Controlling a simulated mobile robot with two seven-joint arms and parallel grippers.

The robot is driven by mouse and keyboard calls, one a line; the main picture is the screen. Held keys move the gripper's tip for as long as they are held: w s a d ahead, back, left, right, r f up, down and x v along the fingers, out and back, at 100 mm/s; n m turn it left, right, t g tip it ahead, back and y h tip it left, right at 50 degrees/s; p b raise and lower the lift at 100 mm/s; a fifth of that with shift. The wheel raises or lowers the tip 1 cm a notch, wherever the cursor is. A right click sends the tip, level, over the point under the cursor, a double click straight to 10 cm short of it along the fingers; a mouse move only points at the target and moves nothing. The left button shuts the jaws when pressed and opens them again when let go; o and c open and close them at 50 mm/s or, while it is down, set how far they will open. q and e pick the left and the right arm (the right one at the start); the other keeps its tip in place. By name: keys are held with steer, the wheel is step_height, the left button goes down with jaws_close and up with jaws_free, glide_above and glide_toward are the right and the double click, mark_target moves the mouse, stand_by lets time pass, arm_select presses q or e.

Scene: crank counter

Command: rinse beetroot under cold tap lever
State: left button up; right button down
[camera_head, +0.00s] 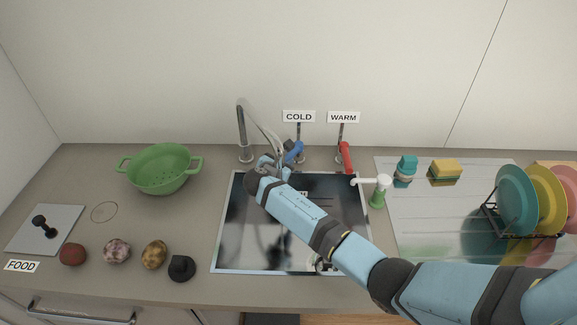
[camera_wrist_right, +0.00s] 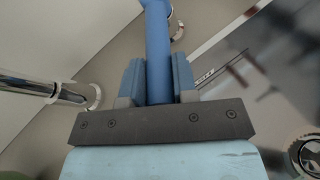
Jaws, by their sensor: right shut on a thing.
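A dark red round beetroot (camera_head: 73,254) lies on the counter at the left front, near the FOOD label. The blue cold tap lever (camera_head: 296,151) stands behind the sink (camera_head: 225,255), under the COLD sign (camera_head: 299,116). My right gripper (camera_head: 283,161) reaches over the sink to this lever. In the right wrist view the blue lever (camera_wrist_right: 158,45) runs between the two fingers of the right gripper (camera_wrist_right: 158,80), which is shut on it. The tall spout (camera_head: 241,130) stands left of the lever; I cannot tell whether water runs. My left gripper is out of view.
A red lever (camera_head: 346,157) stands under the WARM sign (camera_head: 343,117). A green colander (camera_head: 160,170) stands left of the sink. A speckled pink vegetable (camera_head: 117,251), a potato (camera_head: 154,255) and a black object (camera_head: 181,268) line the front. Plates (camera_head: 516,200) stand in a rack at right.

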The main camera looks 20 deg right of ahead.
steer(key=shift+w+a, duration=0.15)
stand_by(0.4)
steer(key=c, duration=0.9)
jaws_free()
